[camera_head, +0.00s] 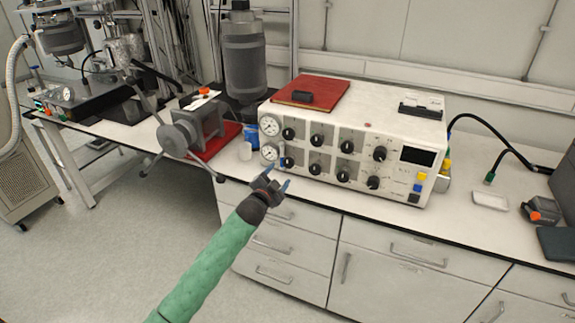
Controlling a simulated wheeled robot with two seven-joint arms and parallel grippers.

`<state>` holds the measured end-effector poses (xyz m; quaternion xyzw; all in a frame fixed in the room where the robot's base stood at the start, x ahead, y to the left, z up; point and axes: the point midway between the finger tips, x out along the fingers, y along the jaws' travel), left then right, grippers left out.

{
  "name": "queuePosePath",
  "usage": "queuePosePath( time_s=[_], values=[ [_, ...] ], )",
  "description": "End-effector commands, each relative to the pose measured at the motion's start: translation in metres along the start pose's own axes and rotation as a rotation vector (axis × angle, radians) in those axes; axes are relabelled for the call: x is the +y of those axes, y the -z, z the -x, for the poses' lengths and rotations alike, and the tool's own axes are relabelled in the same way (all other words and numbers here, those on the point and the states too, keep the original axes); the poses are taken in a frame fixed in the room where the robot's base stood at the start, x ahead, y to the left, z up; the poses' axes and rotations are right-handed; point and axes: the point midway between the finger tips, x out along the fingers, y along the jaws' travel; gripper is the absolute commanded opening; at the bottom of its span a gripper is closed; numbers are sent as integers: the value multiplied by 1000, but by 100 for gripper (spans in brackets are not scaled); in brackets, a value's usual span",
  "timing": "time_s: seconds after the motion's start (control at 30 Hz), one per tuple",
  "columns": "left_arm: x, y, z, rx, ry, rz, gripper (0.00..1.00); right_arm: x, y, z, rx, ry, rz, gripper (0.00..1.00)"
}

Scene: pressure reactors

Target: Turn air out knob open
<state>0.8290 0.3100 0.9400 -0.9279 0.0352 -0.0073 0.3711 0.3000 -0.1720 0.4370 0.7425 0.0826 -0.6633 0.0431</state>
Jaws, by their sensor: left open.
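A white control box (400,125) with two rows of black knobs stands on the bench. The upper row includes a knob at the left (288,133) and a larger one at the right (380,154). The lower row includes a left knob (287,162) and a right knob (373,182). The labels are too small to read, so I cannot tell which is the air out knob. My left gripper (278,176) is open and empty, in front of the box's lower left corner near the lower left knob. Contact with the box cannot be told. My right gripper is out of view.
A white dish (490,201) lies on the right. Drawers (285,235) are below.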

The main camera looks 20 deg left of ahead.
Motion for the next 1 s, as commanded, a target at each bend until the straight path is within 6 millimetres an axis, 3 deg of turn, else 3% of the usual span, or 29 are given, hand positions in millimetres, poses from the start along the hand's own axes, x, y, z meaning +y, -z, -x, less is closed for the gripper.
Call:
queuePosePath(
  time_s=[0.2,0.3,0.6,1.0],
  values=[
    [-2,5,-9,17,5,-27,61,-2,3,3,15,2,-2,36],
    [-2,5,-20,15,4,-26,61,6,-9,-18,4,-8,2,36],
    [-2,5,-61,14,3,-25,61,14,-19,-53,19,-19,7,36],
    [0,4,-78,14,2,-25,61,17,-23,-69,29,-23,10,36]
  ],
)
